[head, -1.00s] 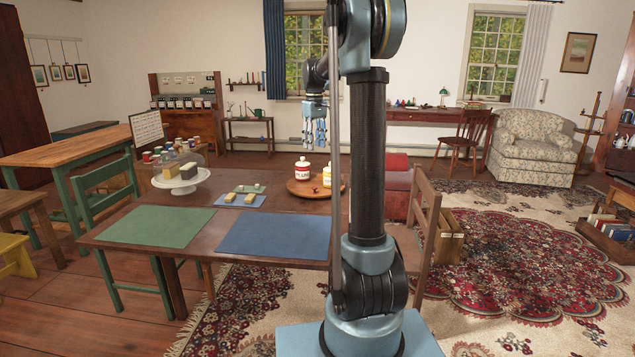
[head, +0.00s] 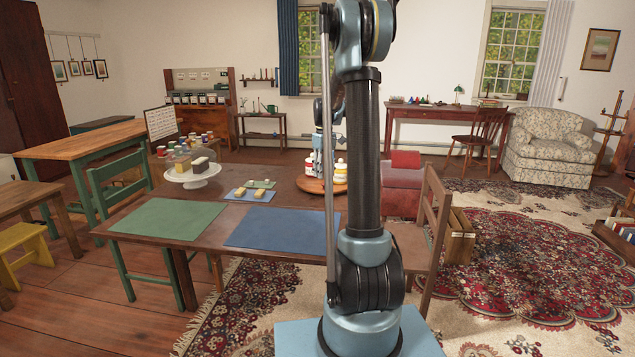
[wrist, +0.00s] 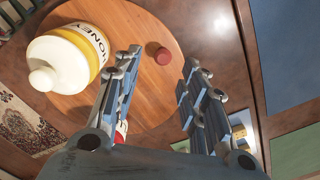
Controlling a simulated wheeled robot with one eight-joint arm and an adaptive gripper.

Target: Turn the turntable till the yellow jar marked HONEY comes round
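The wooden turntable (head: 312,187) sits on the brown table; its round top fills the left half of the wrist view (wrist: 95,105). The honey jar (head: 341,172), white with a yellow band and knobbed lid, stands on it; in the wrist view (wrist: 60,62) its label reads HONEY. A red and white jar (wrist: 122,131) is mostly hidden behind one finger.

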